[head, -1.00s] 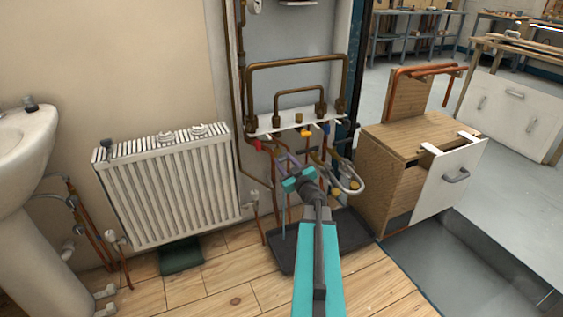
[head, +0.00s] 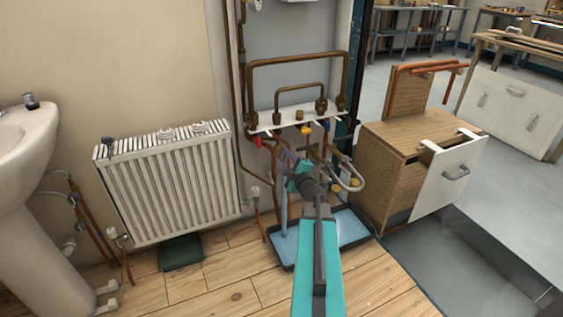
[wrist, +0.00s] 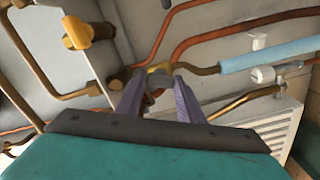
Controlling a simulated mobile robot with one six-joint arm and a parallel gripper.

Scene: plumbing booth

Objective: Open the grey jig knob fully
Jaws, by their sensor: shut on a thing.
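My gripper (head: 284,158) reaches up to the pipework below the white jig shelf. In the wrist view its two purple fingers (wrist: 158,98) are closed on the grey jig knob (wrist: 158,81), which sits by a brass fitting (wrist: 160,67). In the head view my gripper hides the knob. A light blue stream of water (head: 284,215) falls below the fitting. It also shows in the wrist view (wrist: 268,56). The black tray (head: 272,251) on the floor holds blue water.
Copper and brass pipes (head: 297,60) stand close around my gripper. A white radiator (head: 170,185) is on the left, a wooden cabinet (head: 390,165) on the right.

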